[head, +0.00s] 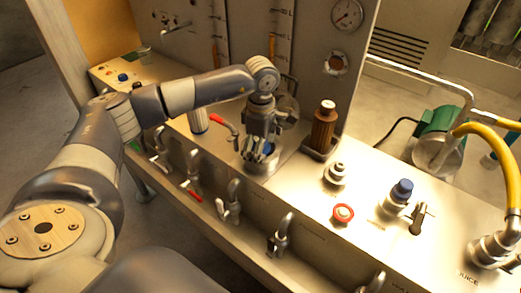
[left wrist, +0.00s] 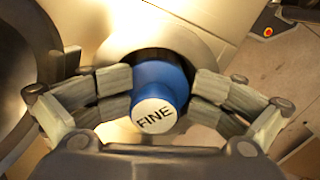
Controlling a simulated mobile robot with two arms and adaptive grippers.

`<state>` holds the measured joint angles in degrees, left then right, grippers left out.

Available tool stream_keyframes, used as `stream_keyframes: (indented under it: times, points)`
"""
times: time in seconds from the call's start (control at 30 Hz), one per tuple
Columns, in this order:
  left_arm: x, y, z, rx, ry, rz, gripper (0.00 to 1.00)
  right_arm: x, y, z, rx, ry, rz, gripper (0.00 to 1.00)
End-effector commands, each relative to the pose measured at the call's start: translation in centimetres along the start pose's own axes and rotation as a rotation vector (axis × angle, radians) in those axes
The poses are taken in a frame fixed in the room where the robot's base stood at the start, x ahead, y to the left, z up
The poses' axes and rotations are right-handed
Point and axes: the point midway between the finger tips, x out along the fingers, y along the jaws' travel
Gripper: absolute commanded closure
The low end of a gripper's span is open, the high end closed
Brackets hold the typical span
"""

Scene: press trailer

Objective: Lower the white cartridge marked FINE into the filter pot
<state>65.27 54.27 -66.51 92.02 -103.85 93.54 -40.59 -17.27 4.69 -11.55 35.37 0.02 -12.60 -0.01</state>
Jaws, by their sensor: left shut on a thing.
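My left gripper (head: 259,153) points down over the filter pot (head: 258,170) on the bench. It is shut on the FINE cartridge, whose blue top (left wrist: 160,82) with a white round label reading FINE sits between the fingers in the left wrist view. A bit of this blue also shows between the fingers in the head view (head: 268,148). The cartridge's white body is hidden beneath the top. The pot's dark round opening shows just behind the blue top in the left wrist view; how deep the cartridge is cannot be told. My right gripper is out of view.
A red-handled lever (head: 219,120) is close by on the left. A round metal part (head: 288,108) stands behind my gripper. Several taps line the front panel.

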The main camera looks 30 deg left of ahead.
Motion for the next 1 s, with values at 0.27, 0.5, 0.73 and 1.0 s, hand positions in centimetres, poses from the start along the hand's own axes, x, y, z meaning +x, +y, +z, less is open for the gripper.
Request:
stream_keyframes:
  times: [0.27, 0.5, 0.73, 1.0]
  points:
    - [-5.0, -0.1, 0.1, 0.002, -0.003, 0.008, 0.19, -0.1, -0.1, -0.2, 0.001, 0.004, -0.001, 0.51]
    - [-9.8, -0.3, 0.1, 0.0, -0.001, 0.007, 0.19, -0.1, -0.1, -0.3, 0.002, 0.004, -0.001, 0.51]
    - [-11.9, -0.4, 0.1, 0.0, -0.001, 0.006, 0.19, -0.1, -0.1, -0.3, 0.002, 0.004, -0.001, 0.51]
    - [-12.1, -0.5, 0.0, -0.001, -0.001, 0.005, 0.19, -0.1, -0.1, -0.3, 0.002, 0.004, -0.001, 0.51]
